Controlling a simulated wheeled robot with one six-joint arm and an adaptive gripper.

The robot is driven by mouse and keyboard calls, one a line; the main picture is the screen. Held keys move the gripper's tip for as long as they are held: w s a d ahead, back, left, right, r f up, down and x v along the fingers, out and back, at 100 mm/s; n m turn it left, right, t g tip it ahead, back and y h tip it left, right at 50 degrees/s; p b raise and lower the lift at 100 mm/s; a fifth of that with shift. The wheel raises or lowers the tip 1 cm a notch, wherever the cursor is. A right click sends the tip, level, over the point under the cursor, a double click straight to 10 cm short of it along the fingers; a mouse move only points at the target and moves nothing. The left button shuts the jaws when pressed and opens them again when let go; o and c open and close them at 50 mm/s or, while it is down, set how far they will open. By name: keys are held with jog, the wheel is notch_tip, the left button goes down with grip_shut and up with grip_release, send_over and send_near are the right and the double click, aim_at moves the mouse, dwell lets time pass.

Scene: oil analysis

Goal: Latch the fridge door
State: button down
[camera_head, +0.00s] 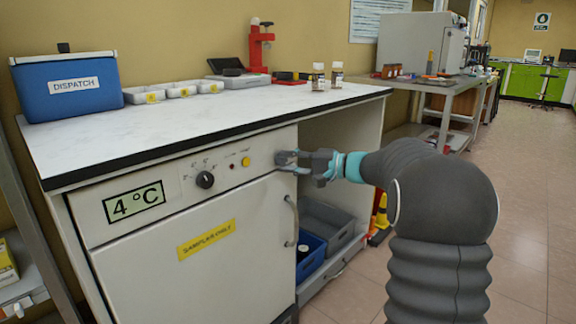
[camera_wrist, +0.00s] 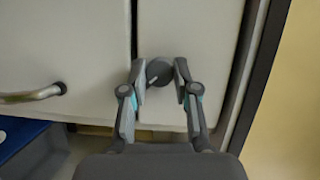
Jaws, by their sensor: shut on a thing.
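The fridge door (camera_head: 205,260) is white, carries a yellow label and looks closed against the front of the cabinet. Its curved metal handle (camera_head: 291,222) is on the door's right side and also shows in the wrist view (camera_wrist: 30,95). A round dark latch knob (camera_wrist: 159,73) with a light mark sits on the panel beside the door seam. My gripper (camera_head: 298,161) is at the panel's upper right corner, its fingers on either side of the knob and shut on it. The fingers partly hide the knob in the head view.
The panel has a 4 °C display (camera_head: 134,202), a black dial (camera_head: 205,180) and a yellow button (camera_head: 246,162). The worktop (camera_head: 210,115) above holds a blue dispatch box (camera_head: 68,86). A blue bin (camera_head: 310,258) is in the open bay right of the door.

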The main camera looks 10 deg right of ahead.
jog(key=m+y, duration=0.1)
jog(key=m, duration=0.3)
jog(key=shift+f+t, duration=0.15)
jog(key=shift+t, duration=0.25)
jog(key=shift+f+m+t+y, duration=0.1)
jog(key=shift+m+t+y, duration=0.25)
jog(key=shift+m, duration=0.8)
jog(key=shift+m+t+y, duration=0.15)
jog(key=shift+m+t, duration=0.3)
jog(key=shift+m, duration=1)
jog(key=c, duration=0.9)
grip_release()
jog(key=v, duration=1.2)
jog(key=shift+s, duration=0.1)
jog(key=shift+f, duration=0.1)
